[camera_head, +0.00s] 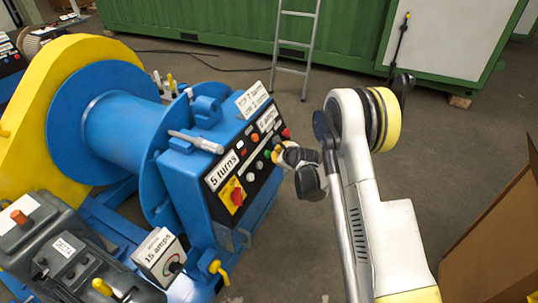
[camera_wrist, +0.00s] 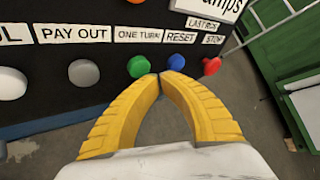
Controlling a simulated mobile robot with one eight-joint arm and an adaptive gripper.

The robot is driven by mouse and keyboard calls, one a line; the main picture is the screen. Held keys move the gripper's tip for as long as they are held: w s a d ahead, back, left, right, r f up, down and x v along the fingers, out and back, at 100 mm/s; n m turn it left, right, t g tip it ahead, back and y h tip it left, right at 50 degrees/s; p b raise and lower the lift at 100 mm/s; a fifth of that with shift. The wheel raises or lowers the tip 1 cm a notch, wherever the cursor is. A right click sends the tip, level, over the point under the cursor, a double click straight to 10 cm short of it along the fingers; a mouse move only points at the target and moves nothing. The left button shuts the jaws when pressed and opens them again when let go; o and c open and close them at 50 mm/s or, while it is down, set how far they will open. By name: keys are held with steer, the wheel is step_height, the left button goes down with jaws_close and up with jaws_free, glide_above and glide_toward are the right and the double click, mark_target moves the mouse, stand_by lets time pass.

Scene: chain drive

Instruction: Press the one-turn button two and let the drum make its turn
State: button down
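In the wrist view the black control panel (camera_wrist: 100,105) carries a row of round buttons. In the head view the blue drum (camera_head: 122,130) is bare and my gripper (camera_head: 279,152) is at the panel's right part.
A yellow side frame (camera_head: 45,85) stands left of the drum. A grey control box (camera_head: 70,250) with levers is at lower left. A ladder (camera_head: 297,45) leans on a green container (camera_head: 215,25) behind. A brown box (camera_head: 495,240) is at right. Floor between is clear.

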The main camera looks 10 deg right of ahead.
stand_by(0.7)
steer(key=shift+w+a+f, duration=0.25)
steer(key=shift+a, duration=0.05)
